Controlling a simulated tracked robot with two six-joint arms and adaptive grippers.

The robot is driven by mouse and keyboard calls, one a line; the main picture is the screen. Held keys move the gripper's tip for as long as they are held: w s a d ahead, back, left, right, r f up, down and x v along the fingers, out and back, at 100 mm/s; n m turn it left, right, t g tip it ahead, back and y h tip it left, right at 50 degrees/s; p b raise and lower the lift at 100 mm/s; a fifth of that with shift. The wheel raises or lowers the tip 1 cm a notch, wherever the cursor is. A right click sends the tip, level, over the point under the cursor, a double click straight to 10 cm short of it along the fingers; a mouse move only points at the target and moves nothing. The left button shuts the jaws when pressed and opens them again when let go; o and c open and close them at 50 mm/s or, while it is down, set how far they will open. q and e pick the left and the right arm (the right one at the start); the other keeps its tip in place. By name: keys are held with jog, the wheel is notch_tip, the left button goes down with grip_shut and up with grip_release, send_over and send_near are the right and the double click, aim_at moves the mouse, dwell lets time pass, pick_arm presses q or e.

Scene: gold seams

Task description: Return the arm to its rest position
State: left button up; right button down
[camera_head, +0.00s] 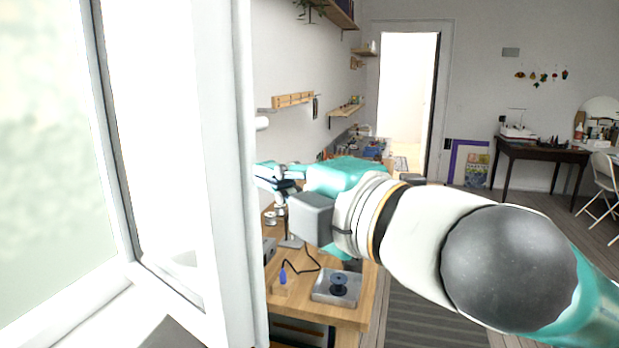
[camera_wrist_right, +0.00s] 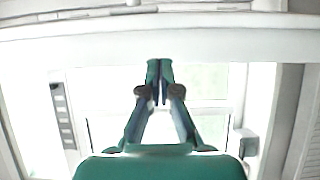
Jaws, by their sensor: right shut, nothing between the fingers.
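My right arm comes in from the lower right of the head view, its white and teal links reaching left across the picture. My right gripper (camera_head: 268,176) is at the arm's far end, above the wooden workbench and close to the white window frame's edge. In the right wrist view the gripper (camera_wrist_right: 160,75) has its fingertips together, with nothing between them. My left gripper is in neither view.
A white window frame (camera_head: 225,170) fills the left side, near the gripper. Below the arm, the workbench (camera_head: 345,312) holds a grey metal box with a dark spool (camera_head: 339,284) and a blue-handled tool (camera_head: 284,277). A dark desk (camera_head: 540,150) stands far right.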

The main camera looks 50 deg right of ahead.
jog(key=shift+s+d+p, duration=0.15)
jog(key=shift+s+d, duration=0.2)
jog(key=shift+s, duration=0.55)
jog(key=shift+s+d+p, duration=0.15)
jog(key=shift+s+d, duration=0.15)
jog(key=shift+s, duration=0.55)
jog(key=shift+a, duration=0.1)
